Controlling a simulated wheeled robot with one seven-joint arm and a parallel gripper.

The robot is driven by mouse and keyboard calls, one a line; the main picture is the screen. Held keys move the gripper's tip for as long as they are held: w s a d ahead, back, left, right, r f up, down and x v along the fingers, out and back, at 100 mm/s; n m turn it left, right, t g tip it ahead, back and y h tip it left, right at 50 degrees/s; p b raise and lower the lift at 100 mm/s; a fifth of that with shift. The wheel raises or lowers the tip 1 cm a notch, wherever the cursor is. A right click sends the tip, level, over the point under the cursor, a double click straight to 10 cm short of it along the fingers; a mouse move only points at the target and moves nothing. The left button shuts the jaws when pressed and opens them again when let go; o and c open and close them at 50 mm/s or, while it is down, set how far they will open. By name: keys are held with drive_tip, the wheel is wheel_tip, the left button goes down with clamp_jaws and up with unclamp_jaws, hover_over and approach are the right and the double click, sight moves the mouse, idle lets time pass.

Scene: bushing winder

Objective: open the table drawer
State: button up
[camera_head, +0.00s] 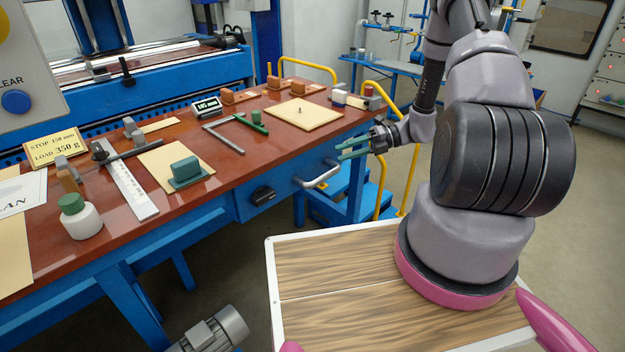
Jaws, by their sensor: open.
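The work table (230,165) has a red-brown top and a blue frame. Its drawer front (285,187) is blue, under the front edge of the top, and looks flush with the frame. A black knob-like part (263,195) and a silver bar handle (320,179) stick out from this blue front.
Yellow rails (380,185) and blue steps (338,193) stand at the table's right end. A grey motor (215,330) is at the bottom. Floor shows before the drawer.

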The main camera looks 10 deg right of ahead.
sight(329, 177)
drive_tip(key=f+m, duration=0.1)
drive_tip(key=f, duration=0.1)
drive_tip(key=f+m+t+y, duration=0.1)
drive_tip(key=f+m, duration=0.1)
drive_tip(key=f, duration=0.1)
drive_tip(key=f+m+t, duration=0.1)
drive_tip(key=f+m, duration=0.1)
drive_tip(key=shift+s+d+f, duration=0.25)
drive_tip(key=shift+s+f, duration=0.1)
drive_tip(key=shift+f, duration=0.05)
drive_tip(key=shift+a+f+m+t, duration=0.15)
drive_tip(key=shift+f+m+t, duration=0.05)
drive_tip(key=shift+m+t, duration=0.1)
drive_tip(key=x, duration=1)
drive_tip(key=shift+a, duration=0.2)
drive_tip(key=shift+r, duration=0.1)
clamp_jaws()
